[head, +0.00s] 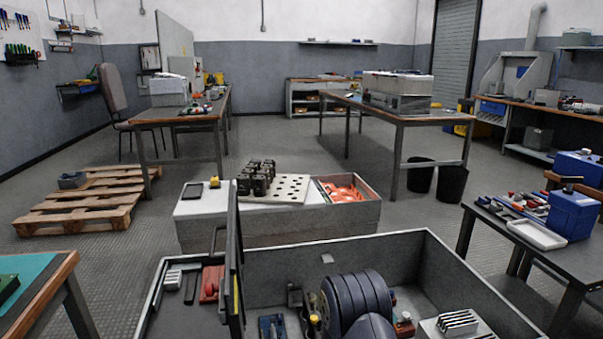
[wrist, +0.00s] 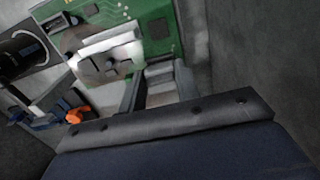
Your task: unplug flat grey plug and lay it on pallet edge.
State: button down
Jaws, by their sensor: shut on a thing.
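In the wrist view, my gripper (wrist: 158,84) reaches up from a dark body with a bolted grey bar along the bottom. Its jaws are shut around a light grey piece (wrist: 160,97), which appears to be the flat grey plug; its far end and any seat are hard to make out. It lies close to the edge of a green circuit board (wrist: 158,27). In the head view, my dark arm reaches into a large grey open bin (head: 430,262), and the jaws are hidden. A wooden pallet (head: 85,202) lies on the floor at the left.
Beside the jaws in the wrist view are a pale grey block (wrist: 106,62), a black cylinder (wrist: 22,52) and an orange part (wrist: 77,115). A grey-blue item (head: 72,180) sits on the pallet. A low grey crate (head: 270,232) stands behind the bin. Much of the pallet is bare.

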jog(key=shift+r+p, duration=1.35)
jog(key=shift+r, duration=1.05)
